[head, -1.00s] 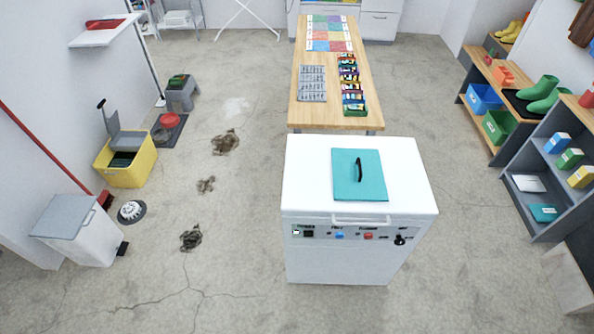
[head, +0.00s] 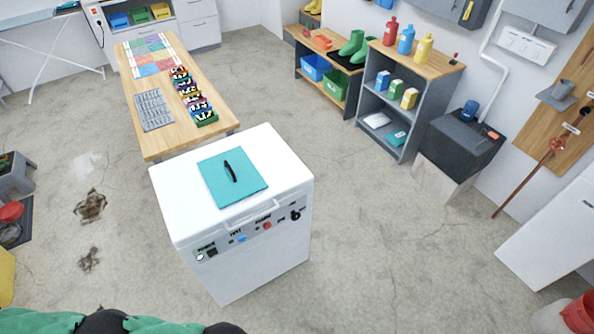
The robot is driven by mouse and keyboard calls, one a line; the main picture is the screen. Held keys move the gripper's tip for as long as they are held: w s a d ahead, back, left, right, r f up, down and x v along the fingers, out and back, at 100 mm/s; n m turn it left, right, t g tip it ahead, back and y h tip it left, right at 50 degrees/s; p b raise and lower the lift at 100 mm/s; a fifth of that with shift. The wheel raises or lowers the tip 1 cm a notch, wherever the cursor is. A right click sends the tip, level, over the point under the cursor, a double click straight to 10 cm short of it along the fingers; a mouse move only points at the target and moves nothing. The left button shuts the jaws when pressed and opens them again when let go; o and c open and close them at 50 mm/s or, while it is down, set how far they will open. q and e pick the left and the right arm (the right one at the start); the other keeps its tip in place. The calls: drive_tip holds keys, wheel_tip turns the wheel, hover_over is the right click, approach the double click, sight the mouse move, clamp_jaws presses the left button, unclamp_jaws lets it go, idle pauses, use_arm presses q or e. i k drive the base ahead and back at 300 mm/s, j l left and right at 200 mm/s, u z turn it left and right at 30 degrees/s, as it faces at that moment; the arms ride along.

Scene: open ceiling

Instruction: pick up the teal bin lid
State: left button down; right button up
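The teal bin lid (head: 232,177) is a flat square panel with a black handle (head: 230,172) on its upper face. It lies flat on the white top of a boxy machine (head: 285,165) in the middle of the head view. The lid is fully visible and nothing covers it. Neither of my grippers is in view, and nothing is touching the lid.
A wooden table (head: 200,140) stands behind the machine, with coloured cards and a grey tray (head: 154,110) on it. Floor right of the machine is clear. Green and black shapes cross the bottom left edge.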

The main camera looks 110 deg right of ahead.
sight(230, 176)
drive_tip(key=z, duration=2.15)
